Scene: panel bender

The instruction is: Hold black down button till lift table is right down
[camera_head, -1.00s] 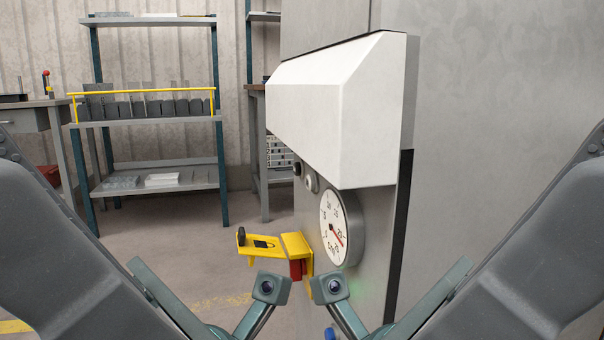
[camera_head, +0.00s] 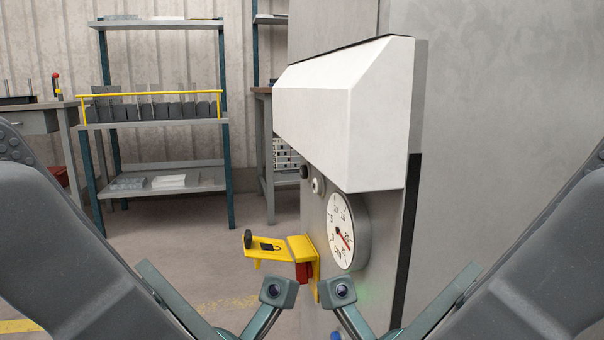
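A small black round button (camera_head: 304,172) sits on the side of the grey machine, under the white slanted housing. A pale round button (camera_head: 318,186) sits just below and right of it. Nothing of mine touches the black button. My two arms come in from the lower left and lower right. I see no lift table in this view.
A round white dial (camera_head: 348,232) with a red needle is right of and below the buttons. A yellow bracket (camera_head: 270,247) with a red block juts left from the machine. The white housing (camera_head: 335,115) overhangs the buttons. Shelves (camera_head: 155,125) stand behind; open floor lies left.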

